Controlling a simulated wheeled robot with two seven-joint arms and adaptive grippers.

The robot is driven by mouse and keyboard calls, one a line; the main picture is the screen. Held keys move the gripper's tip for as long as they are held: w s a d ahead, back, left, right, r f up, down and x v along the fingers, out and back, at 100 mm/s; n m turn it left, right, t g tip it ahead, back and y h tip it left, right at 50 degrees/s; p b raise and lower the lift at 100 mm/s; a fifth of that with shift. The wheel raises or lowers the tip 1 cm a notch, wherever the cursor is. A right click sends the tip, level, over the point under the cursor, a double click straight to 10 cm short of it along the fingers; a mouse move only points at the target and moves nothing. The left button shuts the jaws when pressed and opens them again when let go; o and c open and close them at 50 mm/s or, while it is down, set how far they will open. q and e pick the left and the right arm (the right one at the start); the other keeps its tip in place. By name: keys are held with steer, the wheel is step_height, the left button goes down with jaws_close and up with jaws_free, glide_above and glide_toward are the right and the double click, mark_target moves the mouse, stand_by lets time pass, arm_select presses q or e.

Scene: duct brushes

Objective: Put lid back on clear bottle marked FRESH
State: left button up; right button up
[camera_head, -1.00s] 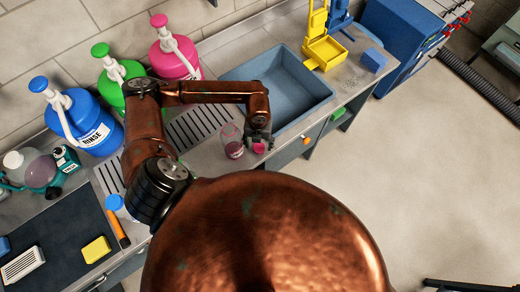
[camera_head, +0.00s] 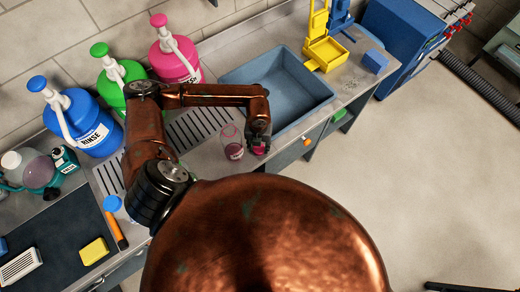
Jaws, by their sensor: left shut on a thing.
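A clear bottle (camera_head: 232,143) with dark pink liquid and a pale label stands upright on the steel counter, left of the sink's near corner. The writing on its label is too small to read. My left gripper (camera_head: 259,146) points down just right of the bottle and is shut on a pink lid (camera_head: 257,151). The fingers hide part of the lid. Lid and bottle look apart, the lid beside the bottle and not over its mouth. How high the lid is above the counter is hard to tell. My right gripper is out of view.
The blue-grey sink (camera_head: 307,92) lies behind and right of my gripper. Blue (camera_head: 85,122), green (camera_head: 112,88) and pink (camera_head: 178,62) pump jugs line the wall. A yellow sponge (camera_head: 95,251) lies on the dark mat (camera_head: 60,238). The counter's front edge is close.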

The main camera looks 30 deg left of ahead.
mark_target(259, 149)
arm_select(q)
steer(key=shift+r, duration=0.45)
step_height(259, 149, up, 2)
steer(key=shift+r, duration=0.15)
steer(key=s+d+r+b, duration=0.2)
steer(key=s+d+r, duration=0.7)
steer(key=s, duration=0.1)
steer(key=shift+d+r, duration=0.35)
steer(key=shift+r, duration=0.05)
